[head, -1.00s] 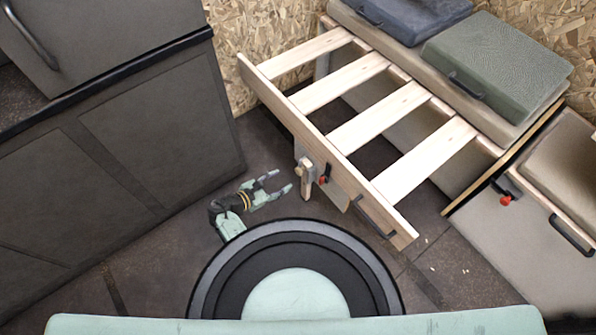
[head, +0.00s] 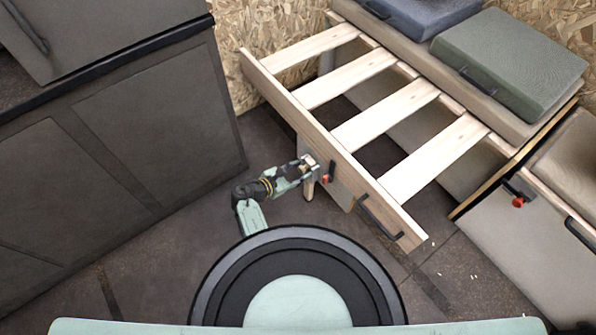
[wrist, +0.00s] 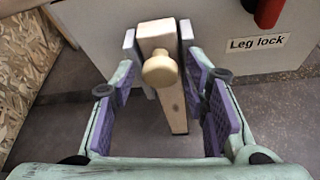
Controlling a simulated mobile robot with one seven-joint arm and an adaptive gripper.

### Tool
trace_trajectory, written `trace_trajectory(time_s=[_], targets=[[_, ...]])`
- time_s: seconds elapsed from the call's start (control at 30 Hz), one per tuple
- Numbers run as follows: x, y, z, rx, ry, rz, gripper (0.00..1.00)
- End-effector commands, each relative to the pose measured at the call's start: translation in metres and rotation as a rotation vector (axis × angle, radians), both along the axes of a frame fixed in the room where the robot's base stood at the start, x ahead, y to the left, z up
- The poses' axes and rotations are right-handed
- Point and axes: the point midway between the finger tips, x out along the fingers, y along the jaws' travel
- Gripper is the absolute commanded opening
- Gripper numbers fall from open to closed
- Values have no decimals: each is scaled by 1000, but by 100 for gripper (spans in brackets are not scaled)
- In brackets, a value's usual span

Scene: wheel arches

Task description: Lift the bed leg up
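The bed leg (head: 309,188) is a pale wooden post hanging down at the front board of the slatted bed frame (head: 350,165). In the wrist view the leg (wrist: 176,108) has a round wooden knob (wrist: 160,70) facing me. My gripper (head: 309,163) is at the top of the leg. In the wrist view the fingers of my gripper (wrist: 158,50), with purple pads, stand open on both sides of the leg and knob. A gap shows on the left; contact on the right is unclear. A red leg lock (wrist: 268,12) sits right of the leg, above a "Leg lock" label.
A black handle (head: 380,218) is on the front board, right of the leg. A dark cabinet (head: 110,170) stands at left. A bench with a red latch (head: 518,202) is at right. Dark floor (head: 165,265) is free around my arm.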

Motion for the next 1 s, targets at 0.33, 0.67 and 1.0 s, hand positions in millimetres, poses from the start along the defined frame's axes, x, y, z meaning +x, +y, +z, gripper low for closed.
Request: trace_trajectory(time_s=[0.33,0.67,1.0], targets=[[0,0,0,0,0,0,16],[0,0,0,0,0,0,0],[0,0,0,0,0,0,0]])
